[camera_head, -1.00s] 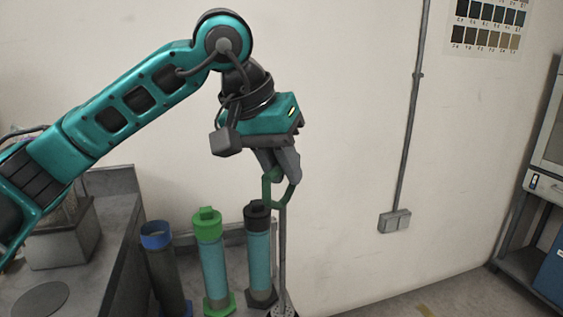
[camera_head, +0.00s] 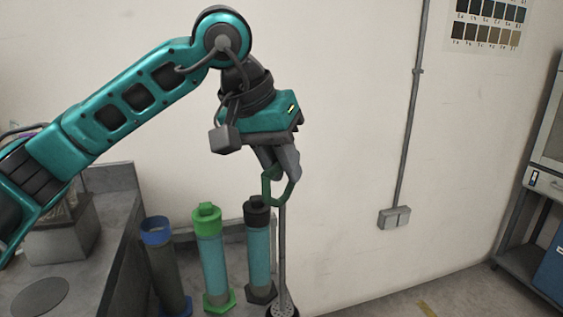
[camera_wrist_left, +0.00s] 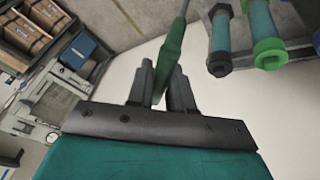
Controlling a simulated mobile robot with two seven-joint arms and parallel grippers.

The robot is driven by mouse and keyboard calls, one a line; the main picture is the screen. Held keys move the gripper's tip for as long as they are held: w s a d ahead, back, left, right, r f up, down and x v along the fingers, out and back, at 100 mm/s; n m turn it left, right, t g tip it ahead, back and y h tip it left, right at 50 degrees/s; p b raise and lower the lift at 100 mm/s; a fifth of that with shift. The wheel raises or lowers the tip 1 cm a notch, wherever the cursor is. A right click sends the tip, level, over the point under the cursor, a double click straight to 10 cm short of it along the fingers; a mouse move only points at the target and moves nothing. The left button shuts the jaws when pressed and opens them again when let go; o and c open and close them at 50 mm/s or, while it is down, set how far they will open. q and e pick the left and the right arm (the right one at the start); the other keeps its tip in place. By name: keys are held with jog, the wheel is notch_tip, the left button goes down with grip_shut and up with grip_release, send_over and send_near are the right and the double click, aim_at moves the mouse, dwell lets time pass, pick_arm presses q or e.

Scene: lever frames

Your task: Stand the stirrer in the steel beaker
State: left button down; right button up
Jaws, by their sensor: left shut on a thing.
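The stirrer has a green loop handle (camera_head: 277,187), a thin grey rod (camera_head: 282,245) and a perforated disc (camera_head: 283,311) at the lower edge of the head view. My left gripper (camera_head: 279,166) points down and is shut on the green handle. The rod hangs nearly upright to the right of the black-collared cylinder. In the left wrist view the handle (camera_wrist_left: 174,45) passes between the fingers (camera_wrist_left: 160,85). I cannot make out the steel beaker in either view. My right gripper is not in view.
Three tall cylinders stand close together, with blue (camera_head: 156,230), green (camera_head: 208,218) and black (camera_head: 257,210) collars. A grey box (camera_head: 62,230) sits on the counter at the left. The pale wall is behind. A shelving unit (camera_head: 540,180) stands far right.

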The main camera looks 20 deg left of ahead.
pick_arm(q)
jog(key=b, duration=0.5)
send_over(280, 251)
jog(key=shift+w+d+f, duration=0.1)
jog(key=shift+f, duration=1.65)
jog(key=shift+w+f, duration=0.1)
jog(key=shift+f, duration=1.65)
notch_tip(280, 251, down, 7)
jog(key=b, duration=0.6)
jog(key=shift+f, duration=0.2)
jog(key=shift+f+b, duration=1)
jog(key=shift+f, duration=0.25)
jog(key=c, duration=0.9)
grip_release()
jog(key=shift+c, duration=0.2)
